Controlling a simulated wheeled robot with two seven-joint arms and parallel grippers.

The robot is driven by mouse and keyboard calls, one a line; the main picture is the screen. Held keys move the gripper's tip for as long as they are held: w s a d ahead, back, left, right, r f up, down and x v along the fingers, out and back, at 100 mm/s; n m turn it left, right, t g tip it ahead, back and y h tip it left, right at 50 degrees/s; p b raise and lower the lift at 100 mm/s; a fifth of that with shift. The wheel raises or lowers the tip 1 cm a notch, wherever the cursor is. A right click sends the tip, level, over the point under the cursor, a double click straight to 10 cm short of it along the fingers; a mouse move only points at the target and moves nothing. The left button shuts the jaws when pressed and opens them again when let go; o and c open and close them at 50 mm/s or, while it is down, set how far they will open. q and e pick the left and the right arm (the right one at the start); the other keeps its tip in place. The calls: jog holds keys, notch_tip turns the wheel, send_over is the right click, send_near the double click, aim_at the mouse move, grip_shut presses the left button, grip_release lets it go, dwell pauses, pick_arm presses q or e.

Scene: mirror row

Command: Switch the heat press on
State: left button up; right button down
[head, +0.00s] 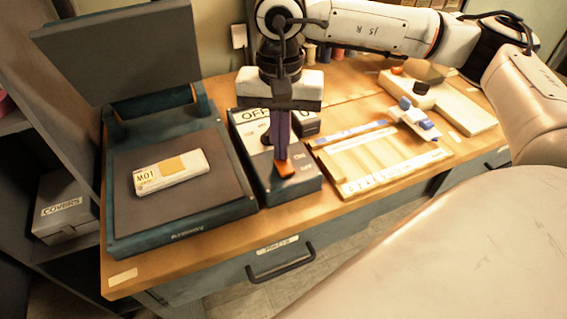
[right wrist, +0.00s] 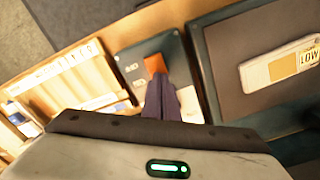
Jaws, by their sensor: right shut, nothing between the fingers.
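The heat press (head: 120,215) stands at the left of the bench with its dark upper plate (head: 125,50) raised. A white piece with a tan patch and lettering (head: 160,181) lies on its lower plate; it also shows in the right wrist view (right wrist: 272,74). Beside the press is a dark control box (head: 303,187) with an orange switch (head: 285,171), also in the right wrist view (right wrist: 155,64). My right gripper (head: 281,156) is shut and empty, pointing down, with its fingertips at the switch. Whether they touch it I cannot tell. My left gripper is not in view.
Right of the control box lies a wooden tray (head: 400,172) with strips and a blue-and-white tool (head: 418,120). A white device (head: 455,105) is farther right. A drawer handle (head: 282,268) juts from the bench front. A covers box (head: 65,210) is at left.

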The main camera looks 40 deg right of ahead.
jog(key=shift+f, duration=0.35)
jog(key=shift+r, duration=0.1)
jog(key=shift+r+p, duration=1.95)
jog(key=shift+r, duration=1.5)
